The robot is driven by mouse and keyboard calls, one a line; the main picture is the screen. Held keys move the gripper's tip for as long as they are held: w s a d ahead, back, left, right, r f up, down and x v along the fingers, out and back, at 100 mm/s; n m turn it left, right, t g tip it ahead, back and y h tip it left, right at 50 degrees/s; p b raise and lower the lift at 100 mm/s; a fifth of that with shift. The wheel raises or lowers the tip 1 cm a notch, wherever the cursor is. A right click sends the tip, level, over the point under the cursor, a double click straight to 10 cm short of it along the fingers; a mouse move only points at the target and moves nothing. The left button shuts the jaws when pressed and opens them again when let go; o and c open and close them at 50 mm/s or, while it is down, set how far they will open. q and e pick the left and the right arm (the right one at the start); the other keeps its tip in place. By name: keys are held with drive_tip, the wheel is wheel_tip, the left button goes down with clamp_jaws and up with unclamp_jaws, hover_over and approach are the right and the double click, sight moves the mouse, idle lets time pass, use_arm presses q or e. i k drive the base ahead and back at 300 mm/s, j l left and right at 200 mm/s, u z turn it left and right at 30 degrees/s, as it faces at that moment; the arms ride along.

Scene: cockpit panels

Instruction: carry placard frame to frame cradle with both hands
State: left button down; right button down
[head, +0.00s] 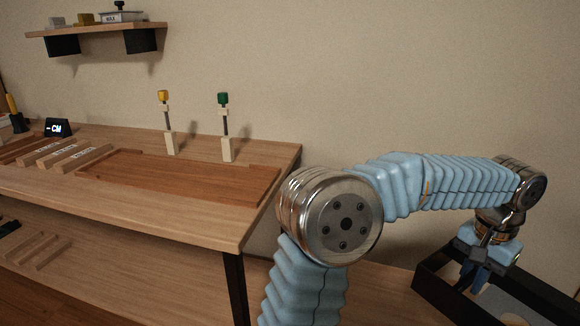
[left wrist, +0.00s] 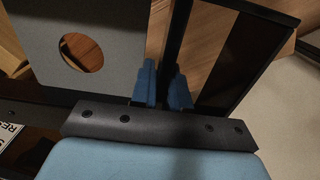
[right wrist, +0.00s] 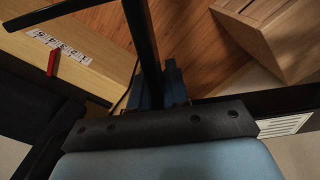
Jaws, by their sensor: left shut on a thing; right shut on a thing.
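The placard frame looks like a black open rectangle at the lower right of the head view (head: 432,287), cut off by the picture edge. My left gripper (head: 474,279) is over it. In the left wrist view, the left fingers (left wrist: 162,88) are shut on a dark bar of the frame (left wrist: 180,35). In the right wrist view, my right fingers (right wrist: 160,86) are shut on another black bar (right wrist: 140,35). The right gripper is outside the head view. A shallow reddish-brown wooden tray (head: 170,185) lies on the bench; I cannot tell whether it is the frame cradle.
Yellow-topped (head: 170,143) and green-topped posts (head: 227,149) stand behind the tray. Wooden blocks (head: 82,158) and a small display (head: 57,128) are left of it. A wall shelf (head: 95,28) hangs above. A grey plate with a round hole (left wrist: 115,30) is beside the left fingers.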

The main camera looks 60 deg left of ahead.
sight(174, 173)
drive_tip(key=k+j+z, duration=0.2)
drive_tip(key=k+z, duration=0.3)
drive_tip(key=k, duration=0.2)
drive_tip(key=k+l+z, duration=0.1)
drive_tip(key=k+z, duration=0.35)
drive_tip(key=k, duration=0.2)
drive_tip(key=k+u, duration=0.5)
drive_tip(key=u, duration=0.2)
drive_tip(key=k+j+u, duration=0.3)
drive_tip(key=i+l+u, duration=0.1)
drive_tip(key=u, duration=1.25)
